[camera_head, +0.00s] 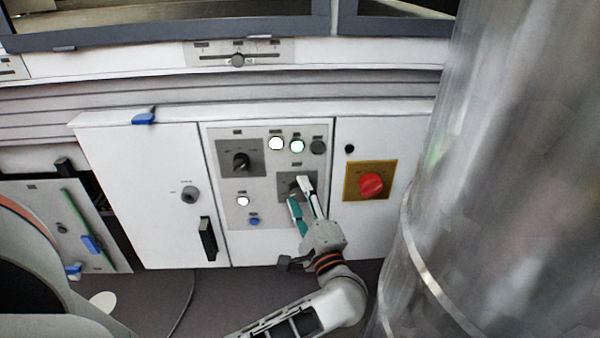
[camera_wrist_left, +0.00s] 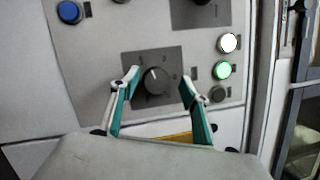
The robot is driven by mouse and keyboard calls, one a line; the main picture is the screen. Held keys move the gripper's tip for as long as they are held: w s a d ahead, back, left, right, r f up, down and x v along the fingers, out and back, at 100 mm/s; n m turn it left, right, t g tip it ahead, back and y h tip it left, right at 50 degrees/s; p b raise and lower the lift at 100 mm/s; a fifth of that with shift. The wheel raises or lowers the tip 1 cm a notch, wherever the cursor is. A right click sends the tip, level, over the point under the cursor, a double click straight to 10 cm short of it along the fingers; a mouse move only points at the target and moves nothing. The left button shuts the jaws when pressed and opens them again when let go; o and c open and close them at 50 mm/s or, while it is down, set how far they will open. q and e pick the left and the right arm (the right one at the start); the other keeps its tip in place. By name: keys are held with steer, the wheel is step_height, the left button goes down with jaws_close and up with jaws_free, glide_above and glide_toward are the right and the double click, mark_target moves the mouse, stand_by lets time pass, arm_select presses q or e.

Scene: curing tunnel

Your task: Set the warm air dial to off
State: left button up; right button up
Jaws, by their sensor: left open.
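A dark round dial on a grey plate shows in the left wrist view (camera_wrist_left: 155,80), with small marks around it that I cannot read well. Its light pointer line points roughly up in that picture. My left gripper (camera_wrist_left: 161,85) is open, with one finger on each side of this dial; whether they touch it I cannot tell. In the head view the left gripper (camera_head: 300,192) partly covers this lower dial's plate (camera_head: 284,180). A second dark dial (camera_head: 240,161) sits on a plate up and left. I cannot read which label says warm air. My right gripper is not in view.
The panel has lit white and green lamps (camera_head: 297,146), a grey button (camera_head: 318,147) and a blue button (camera_head: 254,221). A red knob on a yellow plate (camera_head: 371,183) is close on the right. A door with a black handle (camera_head: 208,239) is left.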

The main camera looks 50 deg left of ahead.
mark_target(294, 151)
arm_select(q)
step_height(294, 151, up, 9)
steer(key=shift+d+r, duration=0.15)
steer(key=shift+r, duration=0.05)
steer(key=shift+w+d+r, duration=0.1)
steer(key=shift+d+r, duration=0.05)
steer(key=shift+r, duration=0.05)
steer(key=shift+a, duration=0.25)
